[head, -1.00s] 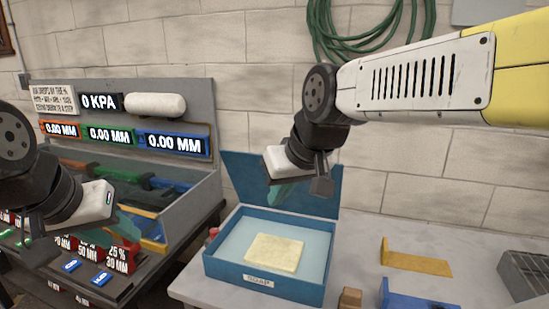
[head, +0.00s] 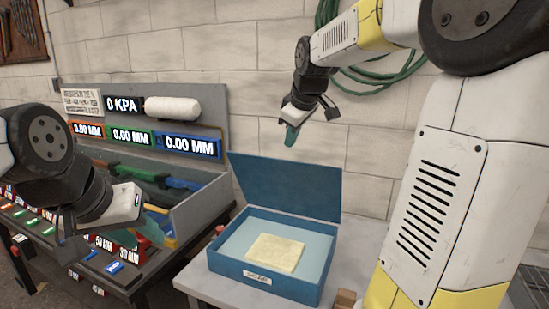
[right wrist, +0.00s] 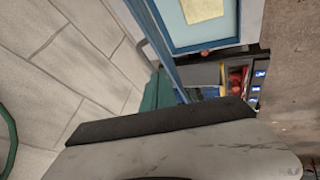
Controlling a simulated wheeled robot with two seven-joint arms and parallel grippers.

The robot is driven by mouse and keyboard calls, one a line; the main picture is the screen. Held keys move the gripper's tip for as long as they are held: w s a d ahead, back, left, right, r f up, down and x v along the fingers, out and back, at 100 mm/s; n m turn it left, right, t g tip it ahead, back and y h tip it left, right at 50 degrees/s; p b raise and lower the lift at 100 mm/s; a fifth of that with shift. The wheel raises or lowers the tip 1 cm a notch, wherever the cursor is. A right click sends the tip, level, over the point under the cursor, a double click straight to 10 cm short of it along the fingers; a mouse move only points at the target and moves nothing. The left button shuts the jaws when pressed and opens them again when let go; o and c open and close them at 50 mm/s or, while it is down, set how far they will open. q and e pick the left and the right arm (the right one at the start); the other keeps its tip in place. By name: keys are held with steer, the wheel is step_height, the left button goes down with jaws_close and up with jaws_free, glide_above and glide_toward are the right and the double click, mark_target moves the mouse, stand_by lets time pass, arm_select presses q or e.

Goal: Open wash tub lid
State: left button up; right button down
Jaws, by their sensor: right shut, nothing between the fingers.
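The blue wash tub (head: 312,289), labelled SOAP, stands on the grey bench with pale liquid and a yellow sponge-like block (head: 275,252) in it. Its lid (head: 290,188) stands open at the back edge, leaning slightly backward. My right gripper (head: 291,138) is shut and empty, above and behind the lid and apart from it. The right wrist view shows the teal fingers (right wrist: 158,90), the lid edge-on (right wrist: 160,45) and part of the tub (right wrist: 206,45).
A grey console (head: 205,200) with gauges and colored bars stands left of the tub. A small wooden block (head: 345,298) lies right of the tub. A green hose (head: 385,75) hangs on the block wall behind. My right arm covers much of the right side.

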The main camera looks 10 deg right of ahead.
steer(key=shift+n, duration=0.4)
steer(key=x, duration=0.3)
steer(key=w+x, duration=0.1)
steer(key=x, duration=0.3)
steer(key=r+x, duration=0.1)
steer(key=x, duration=0.3)
steer(key=shift+w+d, duration=0.25)
steer(key=shift+w, duration=0.05)
